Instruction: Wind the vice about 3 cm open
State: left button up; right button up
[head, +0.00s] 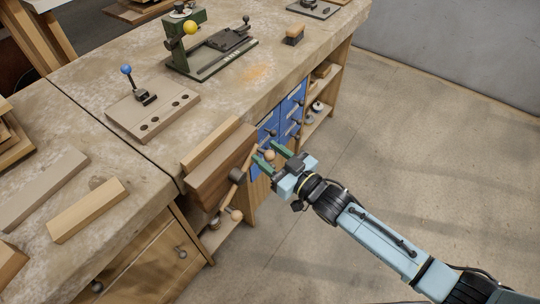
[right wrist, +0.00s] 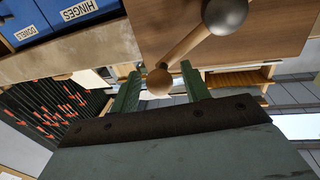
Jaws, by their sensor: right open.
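The vice's wooden front jaw (head: 218,172) is at the bench's front edge, beside a paler wooden strip (head: 210,146); I cannot tell how wide any gap is. The dark hub (head: 237,175) of its handle sticks out from the front jaw and also shows in the right wrist view (right wrist: 225,14). A wooden handle bar crosses the hub, with a round knob (head: 236,215) at the lower end. My right gripper (head: 267,156) is open, its green fingers either side of the upper knob (right wrist: 160,82), with no clear contact. My left gripper is out of view.
On the bench are a board with a blue-knobbed lever (head: 150,110), a green machine (head: 205,55) and a brush (head: 292,35). Blue drawers (head: 285,120) lie under the bench, close behind my right gripper. The floor (head: 430,130) to the right is clear.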

jog(key=shift+c, duration=0.2)
grip_shut()
dwell(0.3)
